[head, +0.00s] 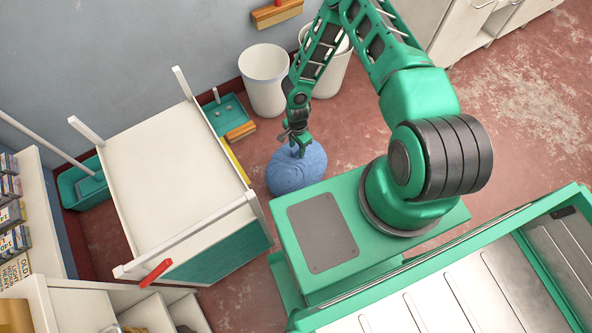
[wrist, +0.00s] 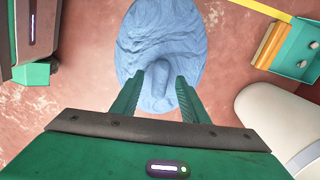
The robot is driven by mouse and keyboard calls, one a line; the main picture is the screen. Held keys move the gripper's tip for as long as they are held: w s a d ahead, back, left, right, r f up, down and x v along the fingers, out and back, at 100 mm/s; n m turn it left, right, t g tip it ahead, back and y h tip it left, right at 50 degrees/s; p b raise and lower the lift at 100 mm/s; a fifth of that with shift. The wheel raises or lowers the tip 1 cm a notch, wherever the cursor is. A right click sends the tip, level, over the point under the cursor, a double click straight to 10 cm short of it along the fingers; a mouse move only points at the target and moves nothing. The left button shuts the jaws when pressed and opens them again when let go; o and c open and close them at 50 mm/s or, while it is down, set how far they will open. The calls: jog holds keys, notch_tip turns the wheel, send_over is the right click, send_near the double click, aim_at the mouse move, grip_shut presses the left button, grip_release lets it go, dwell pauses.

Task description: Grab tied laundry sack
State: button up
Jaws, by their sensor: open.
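The tied laundry sack (head: 296,170) is a rounded blue bundle on the red floor, between the white-topped table and my base. In the wrist view the sack (wrist: 165,45) lies straight ahead, with its tied neck standing up between my fingers. My gripper (head: 299,150) points down at the top of the sack. In the wrist view my gripper (wrist: 158,85) is open, with one finger on each side of the neck. I cannot tell whether the fingers touch it. The sack's underside is hidden.
A white-topped table (head: 180,170) with corner posts stands left of the sack. White bins (head: 264,78) stand behind it. A teal tray (head: 228,115) with a wooden block (head: 240,131) lies beside the table. Open floor (head: 520,100) lies to the right.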

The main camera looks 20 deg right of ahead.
jog(key=shift+f, duration=1)
grip_shut()
dwell(0.7)
